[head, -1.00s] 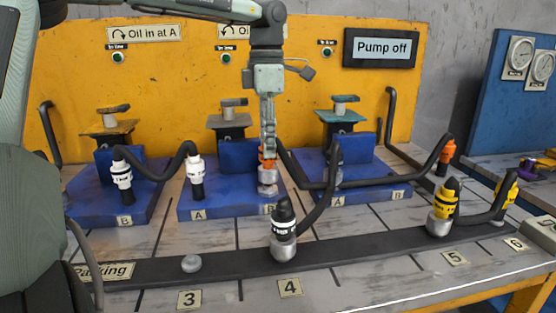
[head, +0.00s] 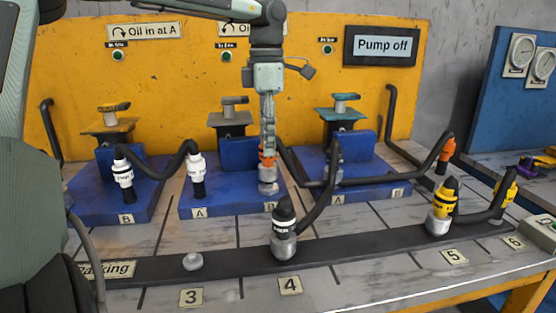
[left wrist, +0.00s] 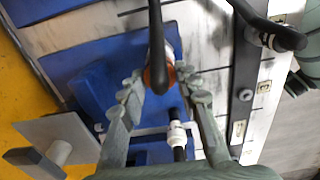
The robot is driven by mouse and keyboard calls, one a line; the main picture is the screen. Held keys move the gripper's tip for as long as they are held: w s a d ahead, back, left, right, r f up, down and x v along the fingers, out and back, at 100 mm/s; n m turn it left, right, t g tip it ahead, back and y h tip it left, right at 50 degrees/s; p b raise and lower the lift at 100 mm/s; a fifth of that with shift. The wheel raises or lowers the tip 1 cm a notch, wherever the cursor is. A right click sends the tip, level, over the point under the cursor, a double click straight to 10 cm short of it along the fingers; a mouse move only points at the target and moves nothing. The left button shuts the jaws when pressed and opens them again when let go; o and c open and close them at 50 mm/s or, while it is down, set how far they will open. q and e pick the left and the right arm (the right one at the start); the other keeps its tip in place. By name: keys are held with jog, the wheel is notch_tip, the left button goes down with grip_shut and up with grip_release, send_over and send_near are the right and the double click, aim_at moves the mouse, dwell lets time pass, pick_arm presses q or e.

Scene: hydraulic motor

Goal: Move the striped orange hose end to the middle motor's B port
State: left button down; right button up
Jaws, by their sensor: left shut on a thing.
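My left gripper (head: 267,138) points down over the middle motor's blue base (head: 226,203) and is shut on an orange hose end (head: 267,154). This end stands upright at the silver B-side fitting (head: 268,178); I cannot tell whether it is fully seated. Its stripes are hidden by the fingers. In the left wrist view its orange collar (left wrist: 158,79) shows between the fingers, under the black hose. Its hose runs right to another orange end (head: 446,149) near the right motor's B label. A white hose end (head: 196,168) stands at the middle motor's A side. My right gripper is out of view.
The parking strip (head: 350,240) crosses the front, with a black-and-white end (head: 284,222) at 4, a yellow end (head: 441,204) at 5 and a bare fitting (head: 192,262) at 3. The hose loops right of my gripper. The display (head: 382,47) reads "Pump off".

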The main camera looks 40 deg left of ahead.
pick_arm(q)
jog(key=shift+f, duration=0.2)
jog(key=shift+f+b, duration=0.45)
jog(key=shift+f, duration=0.25)
jog(key=c, duration=1)
grip_release()
jog(key=shift+r, duration=0.1)
notch_tip(320, 180, up, 4)
jog(key=p, duration=0.3)
jog(key=shift+f, duration=0.2)
jog(key=shift+r+p, duration=0.8)
jog(key=shift+r, duration=0.4)
